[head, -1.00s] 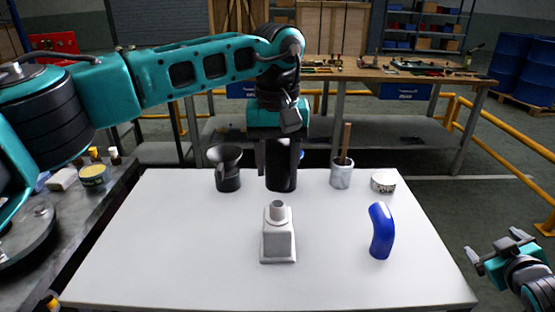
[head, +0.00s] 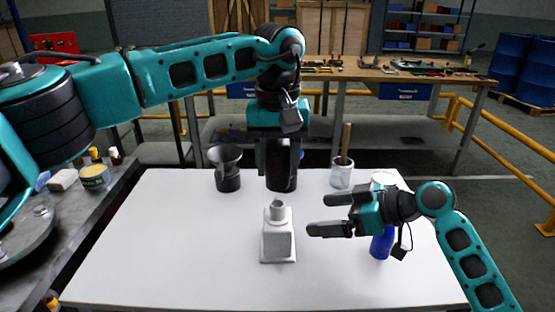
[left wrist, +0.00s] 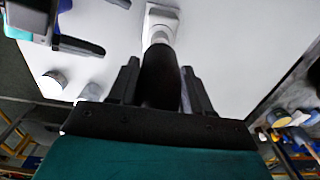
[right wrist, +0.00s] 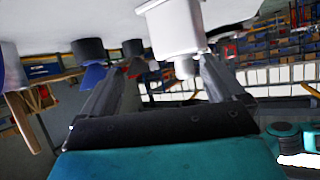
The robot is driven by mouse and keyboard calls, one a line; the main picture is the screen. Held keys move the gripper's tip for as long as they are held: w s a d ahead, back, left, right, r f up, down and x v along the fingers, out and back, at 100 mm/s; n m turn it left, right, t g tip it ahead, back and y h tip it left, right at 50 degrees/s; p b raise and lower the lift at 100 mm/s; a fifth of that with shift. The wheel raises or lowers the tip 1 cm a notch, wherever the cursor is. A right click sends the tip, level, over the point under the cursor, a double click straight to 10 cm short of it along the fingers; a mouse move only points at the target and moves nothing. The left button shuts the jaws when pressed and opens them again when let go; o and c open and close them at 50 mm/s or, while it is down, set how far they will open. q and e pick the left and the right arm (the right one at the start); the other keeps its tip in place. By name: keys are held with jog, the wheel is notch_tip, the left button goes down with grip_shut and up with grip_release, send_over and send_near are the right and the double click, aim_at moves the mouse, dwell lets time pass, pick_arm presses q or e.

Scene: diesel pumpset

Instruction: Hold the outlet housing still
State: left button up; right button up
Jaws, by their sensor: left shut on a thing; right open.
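The pale grey outlet housing (head: 278,240), with a square base and a round neck, stands upright near the table's middle. My right gripper (head: 322,215) is open to its right, fingers pointing at it. In the right wrist view the housing (right wrist: 175,28) shows ahead of and between the fingers (right wrist: 158,75), apparently not gripped. My left gripper (head: 279,160) is shut on a black cylinder (head: 281,172), held behind and above the housing. The left wrist view shows this cylinder (left wrist: 160,75) between the fingers, in line with the housing's neck.
A blue curved pipe (head: 380,246) stands partly hidden behind my right gripper. A dark funnel-topped cup (head: 228,175), a grey pot with a wooden handle (head: 342,175) and a white roll (head: 383,178) stand along the back edge. The white table's (head: 150,250) left and front are clear.

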aim_at(282, 235)
jog(key=shift+s+a+f+n+g, duration=0.35)
jog(key=shift+s+f+n+g, duration=0.45)
jog(key=shift+n, duration=0.1)
jog(key=shift+a+f, duration=0.25)
jog(key=shift+f, duration=0.05)
jog(key=shift+x, duration=4.7)
jog(key=shift+s+a+r, duration=0.1)
jog(key=c, duration=0.6)
jog(key=o, duration=0.7)
jog(key=shift+c, duration=0.3)
jog(key=c, duration=1.3)
